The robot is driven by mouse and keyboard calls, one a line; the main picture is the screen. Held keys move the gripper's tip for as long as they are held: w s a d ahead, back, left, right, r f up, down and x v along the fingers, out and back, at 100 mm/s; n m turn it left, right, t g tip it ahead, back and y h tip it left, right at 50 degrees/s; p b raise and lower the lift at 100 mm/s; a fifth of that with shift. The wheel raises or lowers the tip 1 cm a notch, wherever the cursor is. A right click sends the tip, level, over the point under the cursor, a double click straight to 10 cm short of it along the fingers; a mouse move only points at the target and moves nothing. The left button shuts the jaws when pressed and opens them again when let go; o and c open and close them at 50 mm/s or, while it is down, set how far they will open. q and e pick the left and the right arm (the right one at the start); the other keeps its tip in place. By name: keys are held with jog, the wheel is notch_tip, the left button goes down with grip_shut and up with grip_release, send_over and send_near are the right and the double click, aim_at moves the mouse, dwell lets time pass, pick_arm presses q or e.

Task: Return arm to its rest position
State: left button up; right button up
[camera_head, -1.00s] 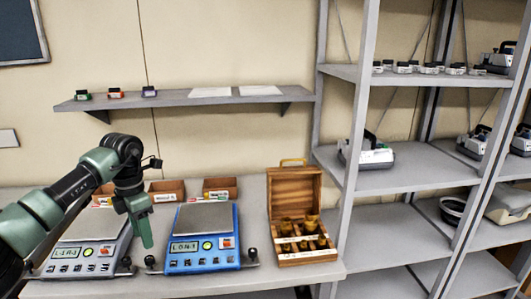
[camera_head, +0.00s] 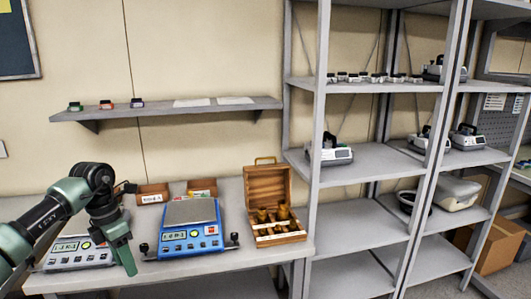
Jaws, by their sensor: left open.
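My left arm comes in from the left, green and black. Its gripper (camera_head: 123,258) points down in front of the bench, between a grey scale and a blue scale. Its jaws are open, and I see nothing held in them. The grey scale (camera_head: 80,252) is partly hidden behind the arm. The blue scale (camera_head: 192,238) stands to the right of the gripper, apart from it in the picture. My right gripper is not in view.
An open wooden box (camera_head: 268,190) with brass weights stands on the bench (camera_head: 225,258). Small bins (camera_head: 153,193) sit behind the scales. A wall shelf (camera_head: 160,111) hangs above. Metal racks (camera_head: 365,160) with pumps stand on the right. Free bench room is narrow around the arm.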

pick_arm(q)
jog(key=w+d+f+n+t+h, duration=0.1)
jog(key=d+f+n+h, duration=0.3)
jog(key=d+f, duration=0.55)
jog(key=w+d+f+n+t+h, duration=0.15)
jog(key=d+f+h, duration=0.45)
jog(key=d, duration=0.6)
notch_tip(320, 180, down, 10)
jog(key=n+t+h, duration=0.1)
jog(key=n+t, duration=0.5)
jog(key=n, duration=0.5)
jog(key=s+a+f+n+t+y, duration=0.1)
jog(key=s+a+f+n+y, duration=0.3)
jog(key=s+f+n, duration=0.65)
jog(key=s+a+f+n+y, duration=0.45)
jog(key=s+f, duration=0.25)
jog(key=f, duration=0.7)
jog(key=s+f+n+g+y, duration=0.1)
jog(key=s+f+n+g, duration=0.2)
jog(key=s, duration=0.9)
jog(key=s+a+f+n+g+y, duration=0.1)
jog(key=s+f, duration=0.5)
jog(key=s, duration=0.7)
jog(key=s+f+n+g+y, duration=0.1)
jog(key=s+f+n+g, duration=0.3)
jog(key=s, duration=0.9)
jog(key=shift+a+f+n+g, duration=0.35)
jog(key=shift+f+n, duration=0.1)
jog(key=shift+n, duration=0.4)
